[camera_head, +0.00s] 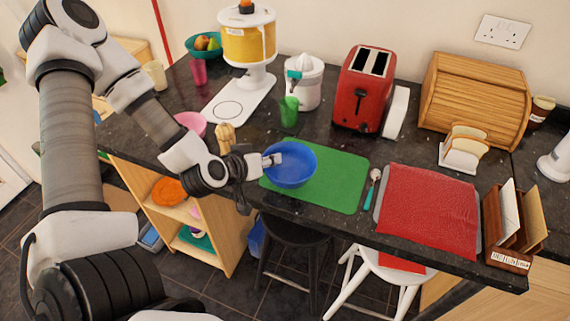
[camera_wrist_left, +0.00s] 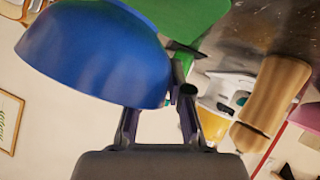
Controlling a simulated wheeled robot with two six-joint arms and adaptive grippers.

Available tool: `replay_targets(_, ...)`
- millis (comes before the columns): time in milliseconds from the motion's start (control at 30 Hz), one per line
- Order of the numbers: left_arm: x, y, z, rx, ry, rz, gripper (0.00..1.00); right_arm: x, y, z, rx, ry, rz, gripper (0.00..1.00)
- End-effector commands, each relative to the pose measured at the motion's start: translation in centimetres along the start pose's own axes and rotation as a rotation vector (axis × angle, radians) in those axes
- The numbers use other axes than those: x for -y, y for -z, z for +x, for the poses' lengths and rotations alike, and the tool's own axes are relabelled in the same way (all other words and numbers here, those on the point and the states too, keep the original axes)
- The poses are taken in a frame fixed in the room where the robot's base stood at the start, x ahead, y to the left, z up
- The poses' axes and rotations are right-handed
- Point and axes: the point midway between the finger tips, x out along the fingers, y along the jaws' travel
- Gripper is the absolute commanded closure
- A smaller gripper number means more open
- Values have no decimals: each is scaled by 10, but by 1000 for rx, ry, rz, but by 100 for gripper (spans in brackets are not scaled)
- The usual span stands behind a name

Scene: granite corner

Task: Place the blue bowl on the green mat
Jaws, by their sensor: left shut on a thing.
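The blue bowl (camera_head: 290,165) is upright over the left part of the green mat (camera_head: 335,178) in the head view. My left gripper (camera_head: 270,160) is shut on the bowl's left rim. In the left wrist view the bowl (camera_wrist_left: 100,50) fills the upper left, with the gripper fingers (camera_wrist_left: 158,105) at its edge and the green mat (camera_wrist_left: 195,15) beyond it. I cannot tell whether the bowl touches the mat. My right gripper is not in view.
A wooden mill (camera_head: 226,138) stands close to the left gripper, and a pink bowl (camera_head: 191,123) is left of it. A green cup (camera_head: 289,112) stands behind the mat. A spoon (camera_head: 372,188) and a red cloth (camera_head: 428,212) lie to the right. The mat's right part is clear.

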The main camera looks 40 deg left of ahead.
Motion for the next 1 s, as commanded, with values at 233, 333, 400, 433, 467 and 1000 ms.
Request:
replay_targets(233,-1,29,51,-1,2,9,100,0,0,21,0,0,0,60)
replay_targets(333,-1,36,65,-1,2,4,100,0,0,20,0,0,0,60)
replay_targets(400,0,36,71,2,2,3,100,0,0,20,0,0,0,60)
replay_targets(433,2,33,74,3,3,3,100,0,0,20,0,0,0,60)
replay_targets(467,4,29,77,4,4,2,100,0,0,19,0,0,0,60)
replay_targets(1000,13,11,88,1,1,0,56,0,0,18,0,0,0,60)
